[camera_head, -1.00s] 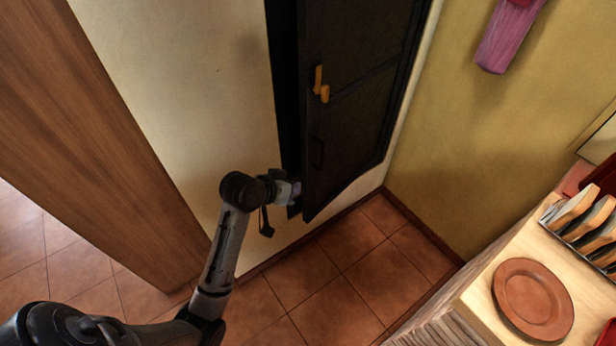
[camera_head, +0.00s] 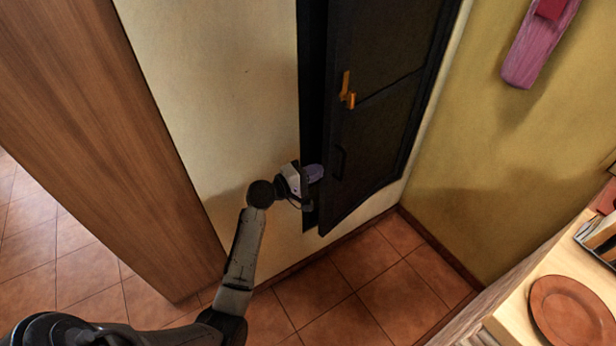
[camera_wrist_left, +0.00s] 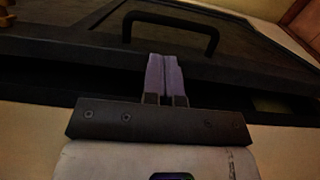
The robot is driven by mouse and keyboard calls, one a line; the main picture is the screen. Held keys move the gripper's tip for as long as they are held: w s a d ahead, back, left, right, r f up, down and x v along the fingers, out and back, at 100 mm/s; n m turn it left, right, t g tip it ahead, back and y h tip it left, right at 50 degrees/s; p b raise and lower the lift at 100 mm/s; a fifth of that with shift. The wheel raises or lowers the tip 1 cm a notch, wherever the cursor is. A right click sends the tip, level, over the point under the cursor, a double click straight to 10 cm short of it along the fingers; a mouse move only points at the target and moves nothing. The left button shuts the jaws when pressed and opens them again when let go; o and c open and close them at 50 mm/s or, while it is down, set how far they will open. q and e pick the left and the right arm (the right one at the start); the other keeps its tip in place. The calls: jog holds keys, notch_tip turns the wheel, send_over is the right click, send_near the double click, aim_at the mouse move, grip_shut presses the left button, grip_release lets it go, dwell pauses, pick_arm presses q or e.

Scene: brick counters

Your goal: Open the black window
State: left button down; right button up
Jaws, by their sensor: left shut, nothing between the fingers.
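The black window (camera_head: 385,120) is a dark panel in a dark frame on the cream wall. It stands ajar, with a dark gap (camera_head: 313,90) along its left edge. An orange handle (camera_head: 347,92) sits on its upper half. A black bar handle (camera_head: 340,162) is lower; it also shows in the left wrist view (camera_wrist_left: 172,20). My left gripper (camera_head: 315,173) is at the gap beside the lower left edge, its purple fingers (camera_wrist_left: 165,75) shut together and empty. The fingertips lie close to the panel's edge, below the bar handle in the wrist view; contact is unclear. My right gripper is out of view.
A brown wooden panel (camera_head: 90,130) stands at the left. At the lower right is a wooden counter (camera_head: 510,318) with a terracotta plate (camera_head: 568,312). A pink object (camera_head: 538,45) hangs on the yellow wall. The tiled floor (camera_head: 370,270) below the window is clear.

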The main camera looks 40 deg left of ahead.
aim_at(327, 167)
pick_arm(q)
jog(key=b+x, duration=0.1)
jog(key=x, duration=0.3)
jog(key=shift+x, duration=0.85)
